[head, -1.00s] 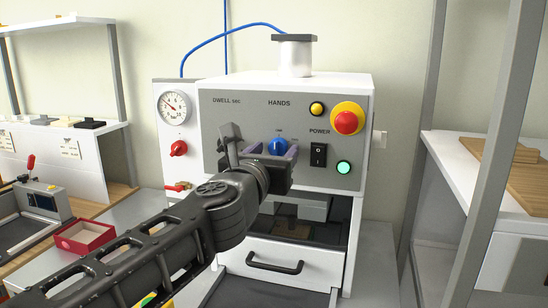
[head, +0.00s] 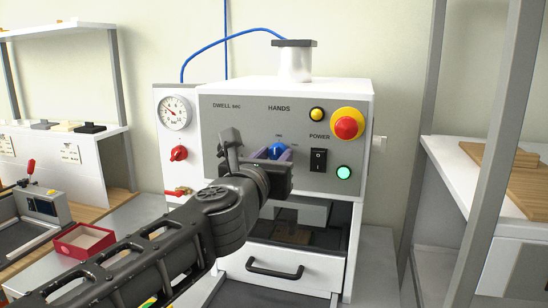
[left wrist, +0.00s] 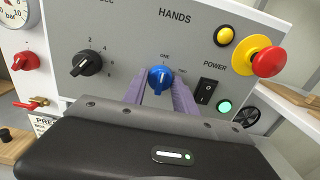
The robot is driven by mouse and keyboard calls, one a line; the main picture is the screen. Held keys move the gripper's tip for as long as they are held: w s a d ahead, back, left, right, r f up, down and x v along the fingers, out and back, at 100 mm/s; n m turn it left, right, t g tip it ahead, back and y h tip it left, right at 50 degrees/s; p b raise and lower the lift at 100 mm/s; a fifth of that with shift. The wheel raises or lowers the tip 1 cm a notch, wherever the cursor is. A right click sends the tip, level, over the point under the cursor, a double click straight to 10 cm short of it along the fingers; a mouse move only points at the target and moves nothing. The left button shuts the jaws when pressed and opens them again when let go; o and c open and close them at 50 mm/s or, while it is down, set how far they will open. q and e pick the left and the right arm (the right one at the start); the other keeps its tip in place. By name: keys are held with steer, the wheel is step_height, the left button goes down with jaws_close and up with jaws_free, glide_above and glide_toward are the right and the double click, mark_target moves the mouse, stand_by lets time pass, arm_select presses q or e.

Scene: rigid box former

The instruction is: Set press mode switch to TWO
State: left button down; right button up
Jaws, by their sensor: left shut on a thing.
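The press mode switch is a blue knob (head: 277,151) under the HANDS label on the grey press panel. In the left wrist view the blue knob (left wrist: 160,79) has a white pointer line that looks roughly upright, nearer the ONE mark than the TWO mark to its upper right. My left gripper (head: 276,155) is at the knob, its purple fingers (left wrist: 165,95) closed on the knob's sides. The fingers hide the knob's lower part. My right gripper is in neither view.
Right of the knob are the black power switch (head: 318,160), green lamp (head: 344,172), yellow button (head: 317,114) and red emergency button (head: 347,125). A black dwell dial (left wrist: 86,63) is to its left. The drawer handle (head: 274,270) is below.

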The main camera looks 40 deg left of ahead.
arm_select(q)
steer(key=shift+m, duration=0.3)
steer(key=m+p, duration=0.2)
steer(key=m, duration=0.3)
steer(key=shift+m, duration=0.4)
steer(key=m+p, duration=0.2)
steer(key=m, duration=0.3)
steer(key=shift+m, duration=0.3)
steer(key=c, duration=1)
jaws_free()
steer(key=shift+o, duration=0.2)
steer(key=shift+s, duration=0.15)
